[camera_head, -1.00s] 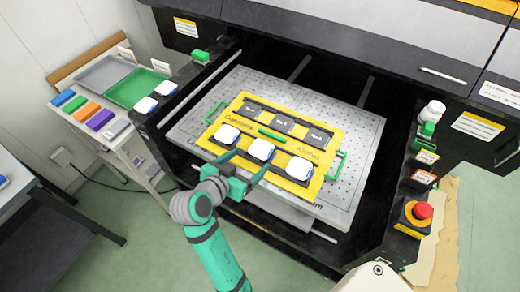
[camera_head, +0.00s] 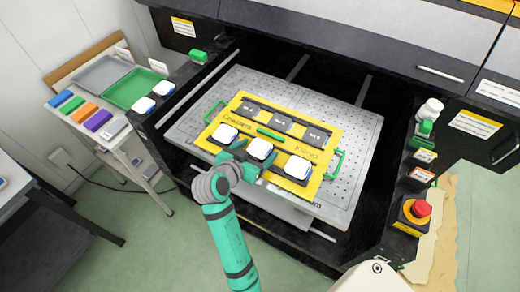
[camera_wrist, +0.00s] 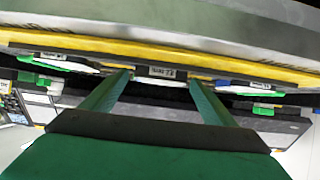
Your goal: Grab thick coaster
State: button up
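Several white square coasters are in view, and I cannot tell their thickness apart. Three sit in the front row of a yellow jig plate (camera_head: 213,145): a left coaster (camera_head: 226,134), a middle coaster (camera_head: 260,149) and a right coaster (camera_head: 298,167). Two more coasters (camera_head: 144,104) (camera_head: 165,89) lie on the machine's left ledge. My gripper (camera_head: 252,157) is at the front edge of the middle coaster. In the wrist view its fingers (camera_wrist: 163,80) are spread apart, with a white edge (camera_wrist: 160,82) between the tips. I cannot tell whether they touch it.
The jig has dark labelled slots (camera_head: 283,123) behind and green handles (camera_head: 335,162) at its ends. It lies on a perforated metal bed (camera_head: 350,130) inside the black machine. A side table (camera_head: 110,130) holds grey and green trays and coloured blocks. A red button (camera_head: 422,209) stands at right.

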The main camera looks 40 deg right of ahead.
jog(key=c, duration=1.3)
jog(key=shift+o, duration=0.2)
jog(key=shift+r, duration=0.2)
